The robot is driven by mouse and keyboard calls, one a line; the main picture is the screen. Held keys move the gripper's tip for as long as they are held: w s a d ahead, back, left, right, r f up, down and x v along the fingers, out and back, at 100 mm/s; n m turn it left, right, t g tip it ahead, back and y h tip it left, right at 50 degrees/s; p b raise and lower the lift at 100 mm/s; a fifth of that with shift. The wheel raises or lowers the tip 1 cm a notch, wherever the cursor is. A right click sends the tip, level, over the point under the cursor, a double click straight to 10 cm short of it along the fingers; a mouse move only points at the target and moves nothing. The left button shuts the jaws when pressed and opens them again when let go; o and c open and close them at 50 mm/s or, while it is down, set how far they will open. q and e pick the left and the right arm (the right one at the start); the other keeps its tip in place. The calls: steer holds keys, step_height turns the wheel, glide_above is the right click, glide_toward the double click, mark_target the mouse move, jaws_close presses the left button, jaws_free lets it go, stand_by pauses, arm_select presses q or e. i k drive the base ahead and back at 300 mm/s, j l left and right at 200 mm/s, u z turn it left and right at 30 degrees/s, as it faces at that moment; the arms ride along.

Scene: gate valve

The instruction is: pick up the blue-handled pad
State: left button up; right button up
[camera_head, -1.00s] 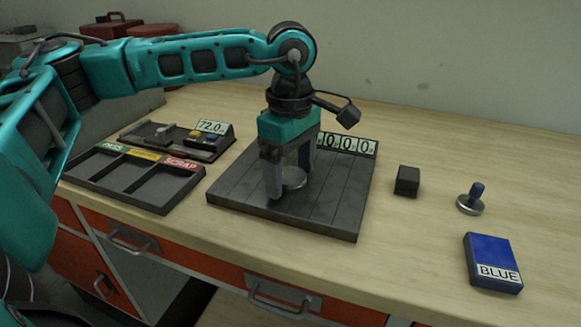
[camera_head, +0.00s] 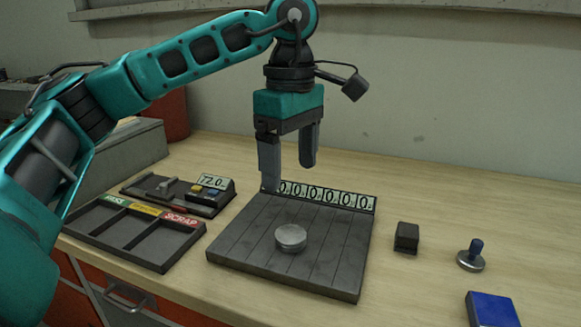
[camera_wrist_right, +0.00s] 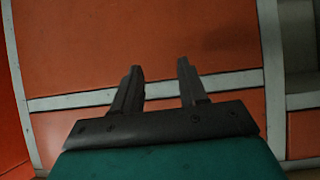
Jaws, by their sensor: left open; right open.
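The blue-handled pad (camera_head: 472,255) stands upright on the bench at the right in the head view, a round metal disc with a blue knob on top. My left gripper (camera_head: 288,178) is open and empty above the dark slatted plate, well to the left of the pad. A round metal disc (camera_head: 291,238) lies on the plate below it. My right gripper (camera_wrist_right: 157,85) is open and empty in the right wrist view, in front of orange drawer fronts. It does not show in the head view.
The dark plate (camera_head: 235,247) carries a digit display (camera_head: 327,197). A black block (camera_head: 407,237) and a blue box (camera_head: 492,310) flank the pad. The back right of the bench is clear.

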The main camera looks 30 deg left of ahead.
mark_target(471, 260)
steer(key=k, duration=1)
